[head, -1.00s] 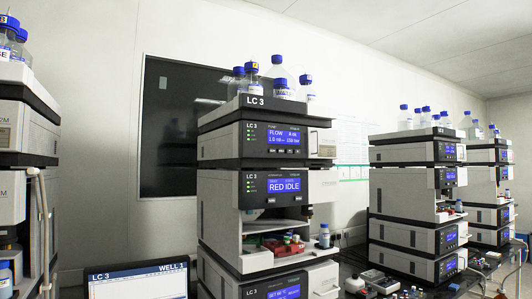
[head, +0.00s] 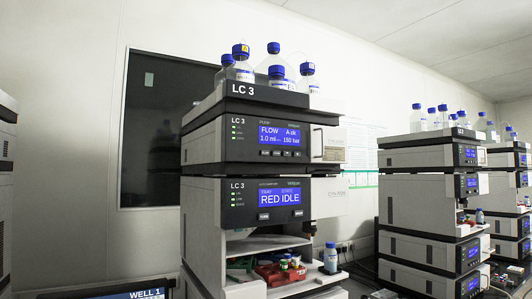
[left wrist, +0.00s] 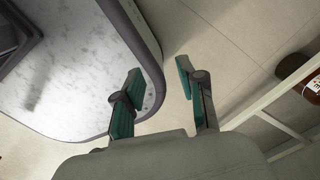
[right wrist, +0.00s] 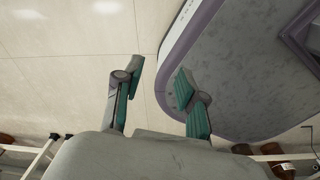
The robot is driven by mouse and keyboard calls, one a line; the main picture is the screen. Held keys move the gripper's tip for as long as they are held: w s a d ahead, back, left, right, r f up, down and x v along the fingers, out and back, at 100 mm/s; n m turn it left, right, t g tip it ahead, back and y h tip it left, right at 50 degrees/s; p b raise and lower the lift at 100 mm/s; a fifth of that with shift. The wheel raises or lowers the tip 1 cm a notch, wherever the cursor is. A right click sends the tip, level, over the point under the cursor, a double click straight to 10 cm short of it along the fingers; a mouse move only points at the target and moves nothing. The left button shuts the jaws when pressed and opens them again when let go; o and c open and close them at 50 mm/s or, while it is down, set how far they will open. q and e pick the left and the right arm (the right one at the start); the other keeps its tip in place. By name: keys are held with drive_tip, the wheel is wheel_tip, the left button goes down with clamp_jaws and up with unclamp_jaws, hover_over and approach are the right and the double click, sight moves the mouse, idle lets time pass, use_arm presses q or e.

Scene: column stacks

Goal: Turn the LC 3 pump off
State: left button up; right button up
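The LC 3 pump (head: 246,140) is the upper module of the LC 3 stack in the head view. Its blue display (head: 281,134) reads FLOW, A ok, 1.0 ml and 150 bar. A row of small buttons (head: 280,153) sits below the display, and small green lights glow at its left. My left gripper (left wrist: 160,92) is open and empty in the left wrist view. My right gripper (right wrist: 159,84) is open and empty in the right wrist view. Both are away from the stack, above the floor, and neither shows in the head view.
Below the pump is the LC 3 autosampler (head: 245,205), reading RED IDLE, with a red vial tray (head: 280,273) in its open bay. Bottles (head: 273,70) stand on top of the stack. More stacks (head: 425,200) stand at right. A monitor (head: 125,292) shows at lower left.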

use_arm(q)
drive_tip(key=shift+s, duration=0.3)
drive_tip(key=shift+t, duration=0.3)
drive_tip(key=w, duration=0.4)
drive_tip(key=shift+w+d+r, duration=0.1)
drive_tip(key=shift+w+d, duration=0.05)
drive_tip(key=shift+d, duration=0.05)
clamp_jaws()
drive_tip(key=shift+s+d, duration=0.1)
drive_tip(key=shift+s, duration=0.65)
use_arm(e)
drive_tip(key=shift+w+a, duration=0.15)
drive_tip(key=shift+w, duration=0.8)
use_arm(q)
drive_tip(key=shift+w, duration=0.35)
use_arm(e)
drive_tip(key=shift+w, duration=0.35)
